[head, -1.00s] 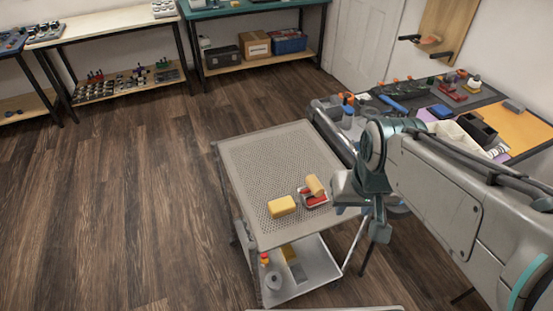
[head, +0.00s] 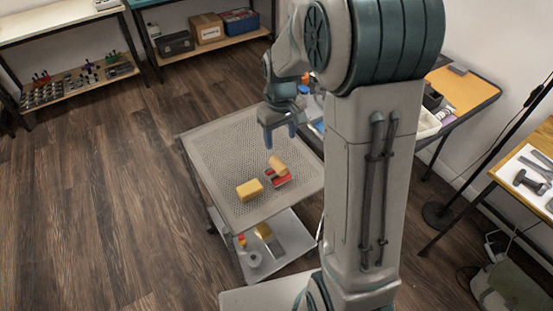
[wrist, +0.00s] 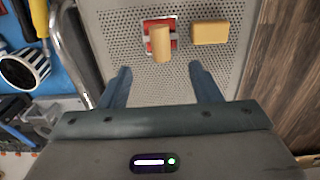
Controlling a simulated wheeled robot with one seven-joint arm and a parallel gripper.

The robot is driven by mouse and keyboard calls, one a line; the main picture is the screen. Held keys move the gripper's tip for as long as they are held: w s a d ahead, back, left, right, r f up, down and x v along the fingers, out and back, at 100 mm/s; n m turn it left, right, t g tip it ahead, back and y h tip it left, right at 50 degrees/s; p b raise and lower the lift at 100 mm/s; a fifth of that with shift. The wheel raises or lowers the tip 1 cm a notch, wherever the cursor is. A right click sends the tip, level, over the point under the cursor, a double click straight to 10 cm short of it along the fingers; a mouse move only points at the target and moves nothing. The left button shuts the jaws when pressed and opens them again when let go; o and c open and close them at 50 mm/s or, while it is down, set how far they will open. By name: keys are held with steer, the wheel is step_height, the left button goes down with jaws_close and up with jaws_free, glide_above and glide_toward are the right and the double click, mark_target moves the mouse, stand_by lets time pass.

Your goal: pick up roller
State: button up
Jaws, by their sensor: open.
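I cannot tell for certain which thing is the roller. A tan, rounded-looking piece (head: 277,163) lies tilted on a small red-and-white tray (head: 281,180) on the perforated cart top (head: 221,148). In the wrist view the tan piece (wrist: 160,43) lies over the red tray (wrist: 148,24), just beyond the gap between my fingers. A yellow block (head: 249,190) lies beside the tray, to the right in the wrist view (wrist: 210,33). My gripper (head: 281,134) is open and empty above the cart; its fingers (wrist: 160,72) are spread apart and touch nothing visible.
A metal rail (wrist: 88,60) runs along the cart's side. Beyond it is a tool table with a yellow handle (wrist: 39,18) and a black-and-white ring-shaped item (wrist: 24,70). The cart's lower shelf (head: 280,259) holds several small things. Much of the cart top is bare.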

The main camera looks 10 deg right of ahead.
mark_target(278, 162)
steer(key=f, duration=0.5)
steer(key=f+p, duration=0.1)
steer(key=f, duration=0.3)
steer(key=w+f, duration=0.1)
steer(key=f, duration=0.4)
steer(key=shift+a+f, duration=0.1)
steer(key=shift+f, duration=0.2)
steer(key=c, duration=1.2)
steer(key=shift+r, duration=0.15)
step_height(278, 162, up, 4)
steer(key=shift+f, duration=0.1)
steer(key=s+d+r+b, duration=0.1)
steer(key=s+d+r, duration=0.1)
steer(key=s, duration=0.3)
steer(key=s+d+r, duration=0.2)
steer(key=s+r, duration=0.3)
steer(key=shift+s+d+b, duration=0.35)
steer(key=shift+d+b, duration=0.05)
